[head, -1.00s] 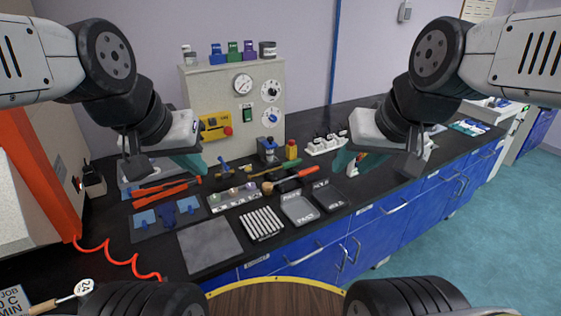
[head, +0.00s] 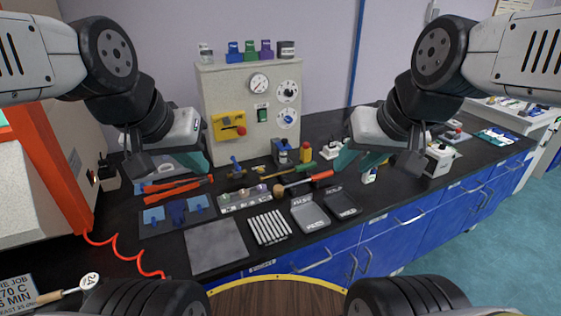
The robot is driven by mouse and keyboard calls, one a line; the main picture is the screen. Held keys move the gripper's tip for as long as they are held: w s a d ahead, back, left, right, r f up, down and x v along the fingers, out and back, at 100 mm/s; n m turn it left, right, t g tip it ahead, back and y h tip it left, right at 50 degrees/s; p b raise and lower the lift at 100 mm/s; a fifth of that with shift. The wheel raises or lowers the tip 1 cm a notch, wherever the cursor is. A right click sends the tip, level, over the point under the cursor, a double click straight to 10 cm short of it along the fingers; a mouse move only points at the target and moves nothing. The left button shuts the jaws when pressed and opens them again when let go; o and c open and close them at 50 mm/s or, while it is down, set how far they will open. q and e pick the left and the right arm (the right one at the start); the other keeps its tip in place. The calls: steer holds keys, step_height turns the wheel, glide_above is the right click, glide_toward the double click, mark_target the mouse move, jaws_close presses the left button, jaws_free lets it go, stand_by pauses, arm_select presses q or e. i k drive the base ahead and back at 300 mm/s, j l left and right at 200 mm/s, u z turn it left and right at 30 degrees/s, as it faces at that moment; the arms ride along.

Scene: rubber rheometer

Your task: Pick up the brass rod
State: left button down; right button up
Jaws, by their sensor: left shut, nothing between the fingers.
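A thin brass-coloured rod (head: 252,187) seems to lie on the black bench, behind the tray of small parts; it is small and partly crowded by tools, so its ends are unclear. My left gripper (head: 202,168) is shut and empty, above the bench behind the orange-handled tools, to the left of the rod. My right gripper (head: 347,168) hangs above the bench to the right of the rod, well apart from it; its finger gap is not clear from this angle.
A grey control cabinet (head: 240,95) with dials stands behind. Orange-handled tools (head: 178,187), a mallet (head: 279,191), a rack of white bars (head: 270,227) and dark trays (head: 309,216) crowd the bench. A bare grey plate (head: 215,246) lies at the front left.

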mark_target(313, 164)
steer(key=l+u, duration=0.15)
steer(key=u, duration=0.25)
steer(key=i+l+u, duration=0.1)
steer(key=u, duration=0.3)
steer(key=l+u, duration=0.4)
steer(key=l, duration=1.55)
